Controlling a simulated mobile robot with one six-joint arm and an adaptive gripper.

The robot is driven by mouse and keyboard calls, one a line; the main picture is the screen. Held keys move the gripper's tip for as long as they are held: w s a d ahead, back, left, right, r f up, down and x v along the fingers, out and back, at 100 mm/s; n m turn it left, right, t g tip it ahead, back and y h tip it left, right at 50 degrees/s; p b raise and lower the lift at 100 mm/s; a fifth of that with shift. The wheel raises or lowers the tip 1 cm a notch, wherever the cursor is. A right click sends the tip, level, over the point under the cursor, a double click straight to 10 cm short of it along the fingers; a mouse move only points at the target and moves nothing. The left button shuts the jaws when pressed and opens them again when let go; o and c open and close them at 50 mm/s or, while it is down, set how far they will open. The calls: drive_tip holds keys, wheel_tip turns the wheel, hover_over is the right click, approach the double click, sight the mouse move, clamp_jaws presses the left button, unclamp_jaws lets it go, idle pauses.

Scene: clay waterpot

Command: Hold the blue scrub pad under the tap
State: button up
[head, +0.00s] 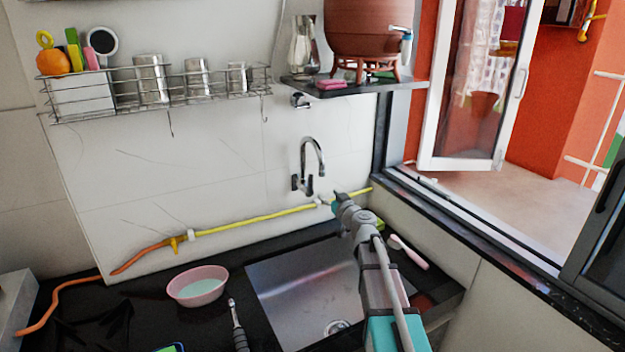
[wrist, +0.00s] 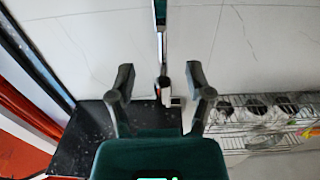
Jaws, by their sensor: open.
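The chrome tap (head: 313,158) is fixed to the tiled wall above the metal sink (head: 285,285). No scrub pad shows clearly. A small blue-green thing (head: 172,347) is cut off at the bottom edge of the head view, and I cannot tell whether it is the pad. My gripper (head: 331,198) is near the wall, just below and right of the tap in the picture. In the wrist view my gripper (wrist: 160,82) has its fingers apart with no pad between them. A chrome fitting (wrist: 162,92) shows behind the gap; contact cannot be told.
A pink bowl (head: 198,286) and a dark-handled brush (head: 237,325) are on the counter left of the sink. A yellow-orange hose (head: 225,228) runs along the wall. Above are a wire rack (head: 165,92) with cups and a dark shelf (head: 355,87) bearing the clay pot (head: 365,32).

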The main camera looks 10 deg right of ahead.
sight(311, 179)
drive_tip(key=x, duration=1.3)
drive_tip(key=shift+f, duration=0.1)
clamp_jaws()
